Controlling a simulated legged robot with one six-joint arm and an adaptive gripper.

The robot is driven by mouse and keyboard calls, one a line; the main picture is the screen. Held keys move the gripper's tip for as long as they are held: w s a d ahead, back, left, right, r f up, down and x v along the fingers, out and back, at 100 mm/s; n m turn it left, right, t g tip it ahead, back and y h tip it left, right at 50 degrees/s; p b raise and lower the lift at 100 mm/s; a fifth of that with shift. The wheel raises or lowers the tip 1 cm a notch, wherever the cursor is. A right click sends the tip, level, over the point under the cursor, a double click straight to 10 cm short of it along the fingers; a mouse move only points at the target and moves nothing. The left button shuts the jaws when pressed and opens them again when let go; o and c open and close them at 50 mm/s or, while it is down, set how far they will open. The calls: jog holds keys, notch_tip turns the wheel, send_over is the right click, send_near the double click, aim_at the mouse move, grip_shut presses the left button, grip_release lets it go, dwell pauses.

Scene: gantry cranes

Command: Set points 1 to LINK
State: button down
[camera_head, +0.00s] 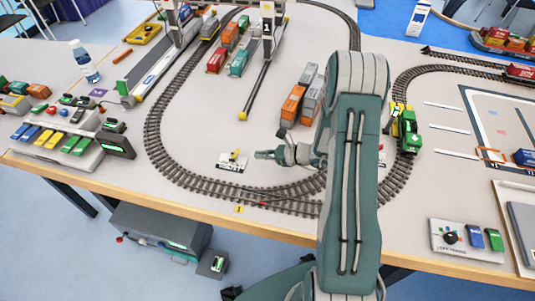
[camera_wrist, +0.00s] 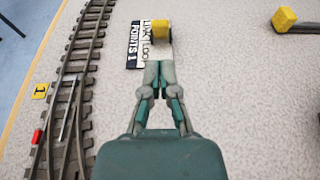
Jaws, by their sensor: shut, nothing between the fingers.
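The points 1 lever has a yellow knob (camera_head: 235,155) on a small white and black plate (camera_head: 231,165) inside the track loop. In the wrist view the yellow knob (camera_wrist: 160,33) stands over the plate (camera_wrist: 134,45), which reads POINTS 1 with LINK and partly hidden lettering beside it. I cannot tell for sure which way the lever is set. My gripper (camera_head: 260,155) is to the right of the knob, apart from it. In the wrist view its fingertips (camera_wrist: 160,66) are together and empty, just below the knob, partly over the plate.
Curved track (camera_head: 175,180) runs around the plate, with a yellow tag marked 1 (camera_head: 239,209) near it. Grey and orange containers (camera_head: 293,104) stand behind my gripper. A green and yellow vehicle (camera_head: 407,128) is right of my arm. Bare table surrounds the lever.

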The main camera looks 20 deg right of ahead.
aim_at(237, 150)
jog(key=x, duration=0.5)
jog(key=shift+w+a, duration=0.1)
jog(key=shift+w+a+r+g+h, duration=0.2)
jog(key=shift+r+g+h, duration=0.15)
jog(key=shift+g+h, duration=0.25)
dwell(0.5)
jog(key=shift+w+a+r+g+h, duration=0.2)
jog(key=shift+a+r+g+h, duration=0.25)
jog(key=shift+h, duration=0.45)
jog(key=g+h, duration=0.1)
jog(key=w+a+r+g+h, duration=0.1)
jog(key=h, duration=0.1)
jog(key=shift+a+g, duration=0.1)
jog(key=shift+g, duration=0.15)
jog(key=shift+f, duration=0.15)
jog(key=shift+r, duration=0.85)
